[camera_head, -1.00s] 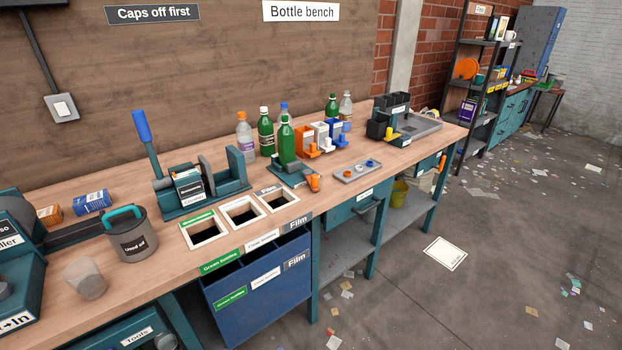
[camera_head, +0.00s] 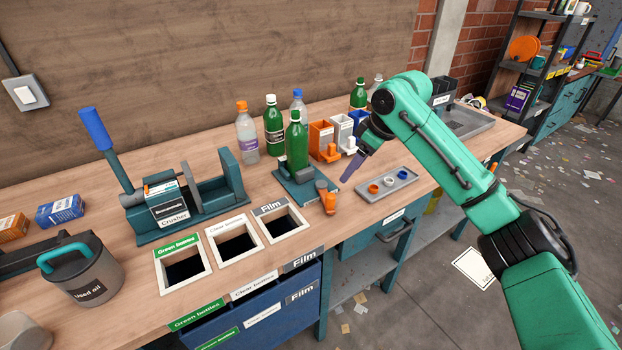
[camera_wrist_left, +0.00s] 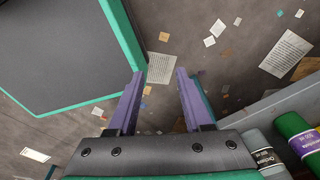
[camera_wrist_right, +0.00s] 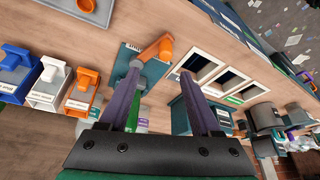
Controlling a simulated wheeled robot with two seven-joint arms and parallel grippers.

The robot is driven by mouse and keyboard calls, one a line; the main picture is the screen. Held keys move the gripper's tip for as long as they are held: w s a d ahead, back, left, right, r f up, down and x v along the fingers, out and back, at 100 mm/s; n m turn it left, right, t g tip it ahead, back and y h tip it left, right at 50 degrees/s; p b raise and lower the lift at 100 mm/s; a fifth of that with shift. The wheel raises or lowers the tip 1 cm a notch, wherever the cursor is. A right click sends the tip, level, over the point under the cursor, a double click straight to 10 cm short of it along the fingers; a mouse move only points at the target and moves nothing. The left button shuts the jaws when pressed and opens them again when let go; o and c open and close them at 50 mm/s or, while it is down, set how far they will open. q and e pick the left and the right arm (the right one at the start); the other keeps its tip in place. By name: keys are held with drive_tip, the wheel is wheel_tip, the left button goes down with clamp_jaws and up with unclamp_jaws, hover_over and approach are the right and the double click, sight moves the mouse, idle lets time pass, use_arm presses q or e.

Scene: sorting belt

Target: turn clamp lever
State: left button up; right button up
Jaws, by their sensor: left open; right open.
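The clamp (camera_head: 298,184) is a teal base on the bench with a green bottle (camera_head: 296,146) standing upright in it. Its orange lever (camera_head: 329,203) sits at the front right corner. The lever also shows in the right wrist view (camera_wrist_right: 152,52), just beyond my fingertips and between their lines. My right gripper (camera_head: 352,168) is open and empty, above the bench and to the right of the clamp, apart from the lever. In the right wrist view my fingers (camera_wrist_right: 157,85) partly cover the clamp. My left gripper (camera_wrist_left: 160,74) is open and empty over the floor, outside the head view.
Orange, white and blue dispensers (camera_head: 321,141) stand behind the clamp. A grey tray with caps (camera_head: 402,178) lies to its right. More bottles (camera_head: 273,126) stand behind it. The crusher (camera_head: 190,205) with a blue-handled lever and the labelled openings (camera_head: 283,224) are at the left.

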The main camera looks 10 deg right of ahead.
hover_over(332, 195)
drive_tip(key=s+d, duration=0.1)
drive_tip(key=s, duration=0.2)
wheel_tip(332, 195, down, 4)
drive_tip(key=f, duration=0.1)
drive_tip(key=w+f, duration=0.1)
drive_tip(key=f, duration=0.1)
drive_tip(key=w+f+p, duration=0.1)
drive_tip(key=f, duration=0.1)
drive_tip(key=shift+w+a+f, duration=0.1)
drive_tip(key=shift+w+a, duration=0.15)
drive_tip(key=shift+a, duration=0.05)
drive_tip(key=shift+x, duration=1.25)
use_arm(q)
drive_tip(key=shift+w+r, duration=0.1)
drive_tip(key=shift+r, duration=0.35)
use_arm(e)
clamp_jaws()
use_arm(q)
drive_tip(key=shift+s+a, duration=0.1)
drive_tip(key=shift+s, duration=0.15)
